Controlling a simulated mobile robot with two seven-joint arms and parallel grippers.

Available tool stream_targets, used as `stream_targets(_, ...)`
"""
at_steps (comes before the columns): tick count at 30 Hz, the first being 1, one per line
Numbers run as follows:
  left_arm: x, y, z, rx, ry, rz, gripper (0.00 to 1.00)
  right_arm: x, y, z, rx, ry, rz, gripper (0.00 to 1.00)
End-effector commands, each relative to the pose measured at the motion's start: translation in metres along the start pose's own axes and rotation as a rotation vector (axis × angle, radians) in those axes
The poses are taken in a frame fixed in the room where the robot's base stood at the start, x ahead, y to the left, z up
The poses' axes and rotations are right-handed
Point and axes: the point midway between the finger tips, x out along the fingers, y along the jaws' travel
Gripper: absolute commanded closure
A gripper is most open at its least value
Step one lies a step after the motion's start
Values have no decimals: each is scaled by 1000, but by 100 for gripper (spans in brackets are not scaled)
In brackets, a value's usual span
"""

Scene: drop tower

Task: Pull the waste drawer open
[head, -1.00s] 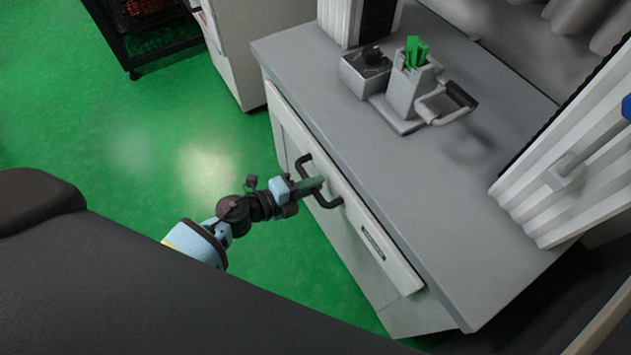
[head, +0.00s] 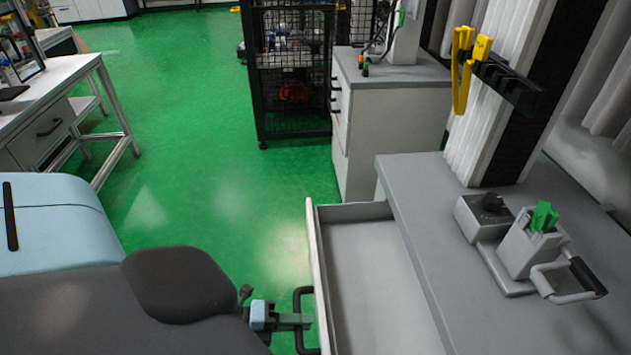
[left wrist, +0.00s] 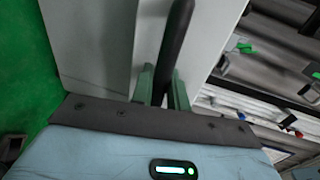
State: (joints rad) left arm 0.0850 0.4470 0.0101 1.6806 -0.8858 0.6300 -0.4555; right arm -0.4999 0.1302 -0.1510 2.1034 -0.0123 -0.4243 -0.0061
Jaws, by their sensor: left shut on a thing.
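The waste drawer (head: 316,262) stands pulled out from the grey-topped bench, and its inside (head: 375,285) looks empty in the part that shows. Its black bar handle (head: 298,308) is on the front panel. My left gripper (head: 296,320) is at this handle, shut on it. In the left wrist view the two green fingers (left wrist: 162,88) stand on either side of the dark handle (left wrist: 176,45), with the pale drawer front beside it. My right gripper is not in view.
The grey bench top (head: 430,215) carries a fixture with green pieces (head: 541,218) and a curved handle. A black mesh cage (head: 292,75) and a second cabinet (head: 385,130) stand beyond. A white table (head: 60,95) is at left. Green floor (head: 190,150) lies open between them.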

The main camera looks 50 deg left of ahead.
Motion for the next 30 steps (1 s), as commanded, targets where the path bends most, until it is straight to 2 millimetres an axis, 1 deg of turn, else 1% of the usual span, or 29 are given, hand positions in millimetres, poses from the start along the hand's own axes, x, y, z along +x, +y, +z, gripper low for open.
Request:
stream_targets(11,-2,0,1,1,-1,-2,100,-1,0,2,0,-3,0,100)
stream_targets(12,-2,0,1,1,-1,-2,80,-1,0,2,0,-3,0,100)
stream_targets(15,-2,0,1,1,-1,-1,67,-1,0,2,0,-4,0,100)
stream_targets(16,-2,0,1,1,-1,-1,64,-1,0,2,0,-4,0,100)
stream_targets(25,-4,0,0,0,0,0,64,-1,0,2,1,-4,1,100)
stream_targets(28,-12,1,0,-1,-1,1,64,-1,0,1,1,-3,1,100)
stream_targets(30,-22,1,0,-1,-1,2,64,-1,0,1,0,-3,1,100)
